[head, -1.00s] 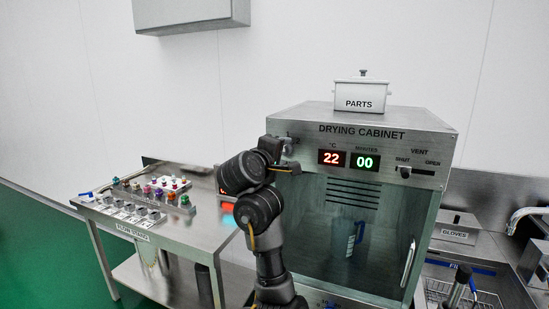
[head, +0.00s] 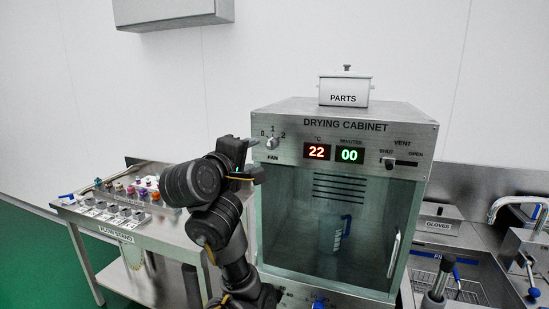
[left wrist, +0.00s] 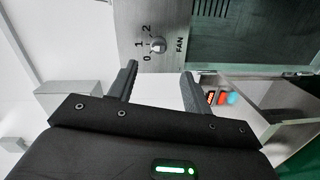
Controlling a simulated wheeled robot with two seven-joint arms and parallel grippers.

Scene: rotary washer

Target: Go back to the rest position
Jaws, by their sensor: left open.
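My left gripper (head: 254,160) is in front of the drying cabinet (head: 345,113), left of its fan knob (head: 271,142). Its two fingers are apart with nothing between them, as the left wrist view (left wrist: 159,74) also shows. In that view the round fan knob (left wrist: 157,45) with its marks 0, 1 and 2 lies beyond the fingertips, apart from them. I cannot tell surely which mark the knob points at. My left arm rises from the bottom of the head view in front of the cabinet's left side.
The flow stand table (head: 165,225) with several small coloured parts is at left. A PARTS box (head: 344,90) stands on the cabinet, whose displays read 22 and 00. A blue-handled jug (head: 330,235) is behind its glass door. A GLOVES box (head: 437,218) and sink are at right.

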